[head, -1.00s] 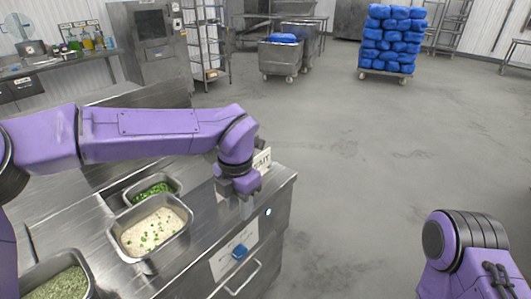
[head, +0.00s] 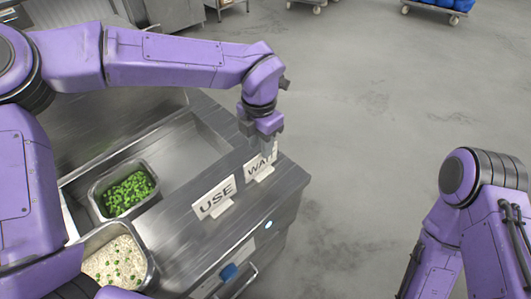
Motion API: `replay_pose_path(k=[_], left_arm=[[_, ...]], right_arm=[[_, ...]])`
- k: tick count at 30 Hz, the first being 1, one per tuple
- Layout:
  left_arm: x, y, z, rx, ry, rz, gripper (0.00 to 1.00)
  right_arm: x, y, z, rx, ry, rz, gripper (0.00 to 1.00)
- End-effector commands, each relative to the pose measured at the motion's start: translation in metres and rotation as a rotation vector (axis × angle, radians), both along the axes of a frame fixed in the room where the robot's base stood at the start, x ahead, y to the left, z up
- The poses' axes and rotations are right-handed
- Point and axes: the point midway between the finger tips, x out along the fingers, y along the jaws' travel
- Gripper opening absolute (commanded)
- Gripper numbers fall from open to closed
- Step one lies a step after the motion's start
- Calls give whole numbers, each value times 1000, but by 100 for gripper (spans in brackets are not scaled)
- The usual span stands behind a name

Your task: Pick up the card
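Two white cards with black lettering stand on the steel counter. The USE card (head: 214,199) stands upright on a small foot, apart from my gripper. The WAIT card (head: 257,166) stands just behind and to the right of it, close to the counter's right end. My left gripper (head: 266,140) points down at the top of the WAIT card and hides part of its last letters. The fingers are small and partly merge with the card, so I cannot tell whether they touch or hold it. My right arm shows at the lower right, but its gripper is out of view.
A steel pan of chopped greens (head: 127,193) sits in the counter well. A pan of rice with green bits (head: 117,262) is nearer, partly covered by my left arm. The steel counter (head: 190,240) ends at the right, with open grey floor (head: 370,120) beyond.

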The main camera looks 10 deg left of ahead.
Motion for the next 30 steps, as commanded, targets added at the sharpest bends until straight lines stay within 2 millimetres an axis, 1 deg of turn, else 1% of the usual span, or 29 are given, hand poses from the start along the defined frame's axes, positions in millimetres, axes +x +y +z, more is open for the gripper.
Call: replay_pose_path(k=[5, 9, 12, 13, 16, 28, 29, 30], left_arm=[[6, 0, -23, 1, 9, 2, 35], [8, -5, -49, 3, 16, 1, 35], [10, -4, -67, 3, 16, 3, 35], [10, -5, -70, 1, 16, 2, 35], [10, -5, -75, 1, 15, 3, 35], [10, -4, -76, 0, 14, 4, 35], [10, -5, -76, 0, 14, 4, 32], [10, -5, -76, 0, 14, 4, 19]], right_arm=[[-1, 0, 6, 0, 2, 0, 43], [0, 0, 16, 0, 1, 0, 43], [0, 0, 17, 0, 0, 0, 43], [1, 0, 18, 0, 0, 0, 43], [0, 0, 17, 0, 0, 0, 43], [0, 0, 17, 0, 0, 0, 43], [0, 0, 17, 0, 0, 0, 43], [0, 0, 17, 0, 0, 0, 43]])
